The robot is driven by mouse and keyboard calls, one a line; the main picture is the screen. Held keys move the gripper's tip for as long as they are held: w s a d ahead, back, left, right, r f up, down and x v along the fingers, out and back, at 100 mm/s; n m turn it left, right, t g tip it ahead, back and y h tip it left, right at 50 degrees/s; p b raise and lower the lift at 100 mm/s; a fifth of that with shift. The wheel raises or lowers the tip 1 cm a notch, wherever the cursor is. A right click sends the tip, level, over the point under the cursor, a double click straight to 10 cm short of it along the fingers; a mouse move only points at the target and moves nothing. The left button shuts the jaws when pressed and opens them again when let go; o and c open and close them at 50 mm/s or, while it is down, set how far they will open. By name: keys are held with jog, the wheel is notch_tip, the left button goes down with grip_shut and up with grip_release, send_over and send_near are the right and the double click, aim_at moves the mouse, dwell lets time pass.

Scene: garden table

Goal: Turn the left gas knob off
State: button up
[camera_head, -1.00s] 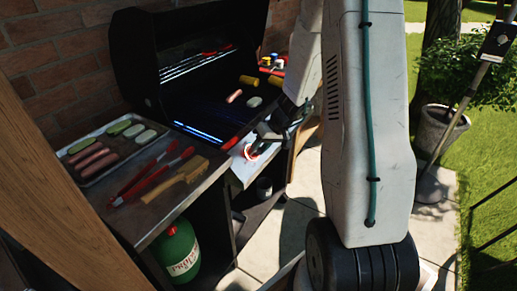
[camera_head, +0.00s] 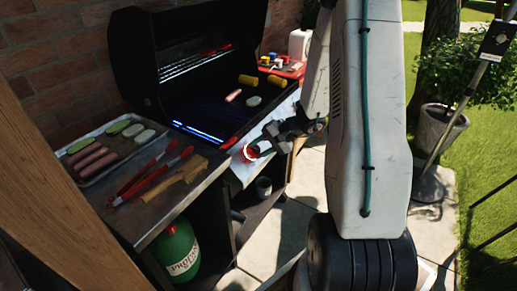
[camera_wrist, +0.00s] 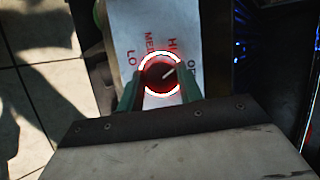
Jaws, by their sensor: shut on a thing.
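The left gas knob (camera_wrist: 160,75) shows in the wrist view as a dark red dial with a lit red-white ring. Its pale pointer line is angled up and right, toward the side with the "HI" and partly hidden "OFF" marks. My gripper (camera_wrist: 158,88) has a green finger on each side of the knob and is shut on it. In the head view, the ring of the knob (camera_head: 250,152) shows on the grill's front panel, with my gripper (camera_head: 262,146) at it.
The grill (camera_head: 150,70) stands open with food on its grate. A tray (camera_head: 78,182) of sausages and sliced vegetables, red tongs (camera_head: 160,178) and a wooden-handled brush (camera_head: 188,176) lie on the left shelf. A green gas bottle (camera_head: 180,250) stands below. A red tray (camera_head: 292,70) is beyond the grill.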

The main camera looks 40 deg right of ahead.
jog(key=m+t, duration=0.2)
jog(key=m, duration=0.4)
jog(key=shift+m+t, duration=0.3)
jog(key=shift+t, duration=0.1)
dwell(0.3)
jog(key=o, duration=1)
jog(key=shift+s, duration=0.15)
jog(key=v, duration=0.7)
jog(key=shift+s+d+r, duration=0.1)
jog(key=shift+s+d, duration=0.05)
jog(key=shift+d, duration=0.1)
